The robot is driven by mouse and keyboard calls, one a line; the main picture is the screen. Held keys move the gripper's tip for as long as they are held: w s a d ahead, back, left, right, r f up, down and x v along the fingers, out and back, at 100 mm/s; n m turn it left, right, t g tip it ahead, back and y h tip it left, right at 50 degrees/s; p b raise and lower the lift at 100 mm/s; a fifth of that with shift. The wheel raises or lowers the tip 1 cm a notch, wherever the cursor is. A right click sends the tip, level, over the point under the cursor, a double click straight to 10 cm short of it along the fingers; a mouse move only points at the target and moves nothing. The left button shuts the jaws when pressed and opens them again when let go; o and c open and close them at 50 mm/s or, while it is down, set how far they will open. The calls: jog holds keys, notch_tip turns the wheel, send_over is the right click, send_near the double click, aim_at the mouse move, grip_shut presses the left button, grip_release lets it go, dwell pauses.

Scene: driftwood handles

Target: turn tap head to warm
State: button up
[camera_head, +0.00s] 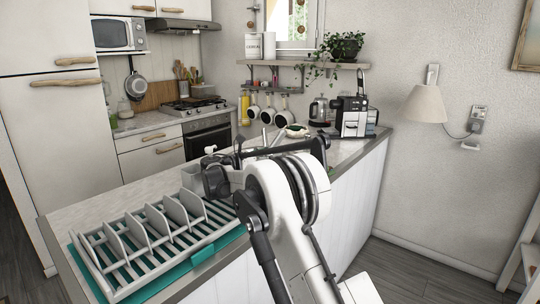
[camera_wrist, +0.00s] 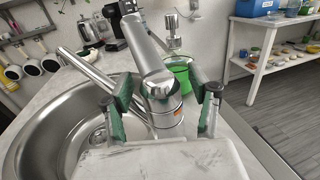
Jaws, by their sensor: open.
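The chrome tap stands at the edge of the sink in the wrist view. Its tap head (camera_wrist: 157,82) is a broad lever reaching up and away, with a small orange-red mark on the body (camera_wrist: 172,115) below. A thin spout (camera_wrist: 92,72) slants left over the basin. My gripper (camera_wrist: 162,102) is open, with one green-padded finger left of the tap head and one right of it. Gaps appear on both sides; contact cannot be told. In the head view my arm hides most of the tap area.
The round steel sink (camera_wrist: 35,140) lies left of the tap. A green container (camera_wrist: 178,72) stands close behind it. In the head view a dish rack (camera_head: 150,245) stands on the near counter, and a coffee machine (camera_head: 355,118) stands at the far end.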

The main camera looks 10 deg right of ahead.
notch_tip(320, 180, up, 10)
dwell(0.5)
jog(key=shift+s, duration=0.1)
jog(key=shift+s+d+r, duration=0.15)
jog(key=shift+s+d, duration=0.1)
jog(key=shift+d, duration=0.05)
jog(key=s+d+m+g+y, duration=0.1)
jog(key=s+d+m+y, duration=0.2)
jog(key=s, duration=0.6)
jog(key=s+d+m+y, duration=0.2)
jog(key=s+m, duration=0.2)
jog(key=s, duration=0.4)
jog(key=s+d+m+g+y, duration=0.1)
jog(key=s+d+m+y, duration=0.2)
jog(key=s, duration=0.6)
jog(key=s+a+f+m+y, duration=0.2)
jog(key=s+f+m, duration=0.2)
jog(key=s, duration=0.6)
jog(key=s+a+f+m+t+y, duration=0.1)
jog(key=s+a+f+m+y, duration=0.2)
jog(key=s+f, duration=0.3)
jog(key=s+a+f+m+y, duration=0.2)
jog(key=s+f+m, duration=0.3)
jog(key=s, duration=1.1)
jog(key=shift+a+f+m+y, duration=0.2)
jog(key=shift+m+y, duration=0.4)
